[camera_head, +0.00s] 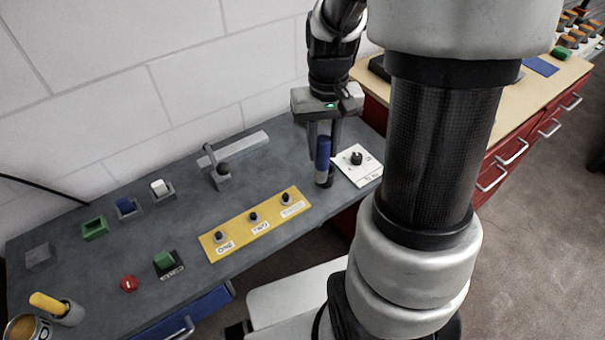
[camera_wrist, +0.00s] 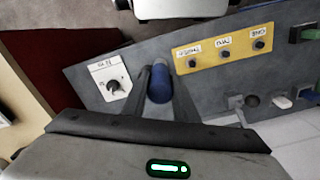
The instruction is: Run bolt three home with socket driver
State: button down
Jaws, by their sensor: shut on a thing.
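The socket driver (camera_head: 323,153) has a blue handle and stands upright, its lower end at a dark round base on the grey bench. My gripper (camera_head: 324,147) points down and is shut on the blue handle, which also shows between the fingers in the wrist view (camera_wrist: 159,86). The yellow plate (camera_head: 238,240) lies to the left of the driver and carries bolts labelled one, two and three. Bolt three (camera_head: 286,199) is the one nearest the driver and stands up from the plate; it also shows in the wrist view (camera_wrist: 192,63). Its thread is hidden.
A white panel with a black knob (camera_head: 357,158) lies just right of the driver. A grey clamp-like fixture (camera_head: 222,174) stands behind the plate. A red button (camera_head: 129,284), a green switch (camera_head: 164,260) and small blocks in trays are at left. Bare bench separates driver and plate.

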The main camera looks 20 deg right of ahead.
jog(key=w+a+n+p, duration=0.2)
jog(key=a+n, duration=0.2)
jog(key=a, duration=0.4)
jog(key=shift+a+r+n, duration=0.35)
jog(key=shift+r+n, duration=0.05)
jog(key=shift+r, duration=0.05)
jog(key=shift+f, duration=0.15)
jog(key=shift+s+f+b, duration=0.1)
jog(key=shift+f+b, duration=2.1)
jog(key=shift+f, duration=0.5)
jog(key=shift+f+b, duration=0.7)
jog(key=shift+f, duration=0.1)
jog(key=shift+f, duration=0.4)
dwell(0.4)
notch_tip(320, 180, up, 7)
jog(key=p, duration=0.5)
dwell(0.6)
